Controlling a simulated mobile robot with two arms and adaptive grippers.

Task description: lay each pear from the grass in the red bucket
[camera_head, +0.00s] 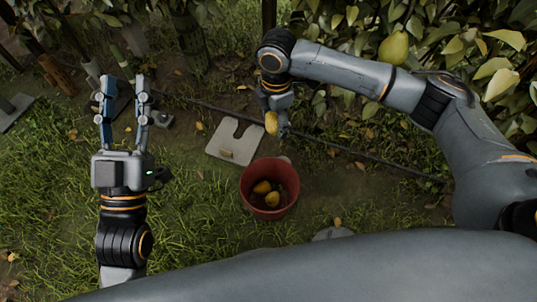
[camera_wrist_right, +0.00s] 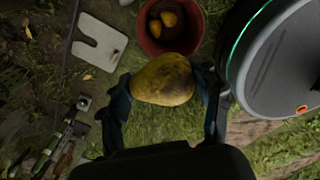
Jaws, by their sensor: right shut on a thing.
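The red bucket (camera_head: 270,205) stands on the grass in the middle of the head view, with pears (camera_head: 262,188) lying inside it. The bucket (camera_wrist_right: 198,42) and the pears in it (camera_wrist_right: 168,19) also show at the top of the right wrist view. My right gripper (camera_head: 278,125) is shut on a yellow pear (camera_head: 271,122), above the ground and a little beyond the bucket. In the right wrist view the held pear (camera_wrist_right: 163,80) sits between both fingers. My left gripper (camera_head: 124,88) is open and empty at the left, its fingers pointing away.
A pale notched slab (camera_head: 232,148) lies on the ground just beyond the bucket. A pear (camera_head: 394,48) hangs in the leafy branches at the upper right. A dark line or hose crosses the ground behind the bucket. Grass around the bucket's left side is clear.

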